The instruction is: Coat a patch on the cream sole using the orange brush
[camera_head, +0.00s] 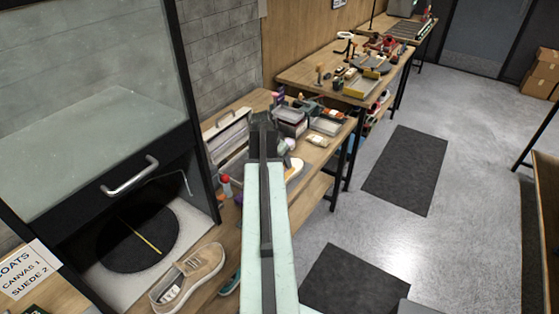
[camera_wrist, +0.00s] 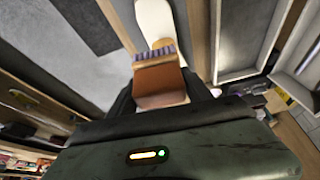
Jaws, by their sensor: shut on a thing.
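My gripper (camera_wrist: 160,98) is shut on the orange brush (camera_wrist: 160,85), whose orange-brown block and purple-grey bristles show between the dark fingers in the wrist view. A pale cream sole (camera_wrist: 155,20) lies just beyond the bristles. The bristles overlap its near end in the picture; I cannot tell whether they touch. In the head view my gripper (camera_head: 263,124) is over the bench, and my arm hides the brush. A pale sole end (camera_head: 295,168) shows just right of my arm there; the rest is hidden.
A tan sneaker (camera_head: 190,275) sits near the bench's front left, beside a dark round turntable (camera_head: 138,240) in a glass-fronted cabinet. A red-topped bottle (camera_head: 226,185) stands left of my arm. Bins (camera_head: 290,122) stand behind.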

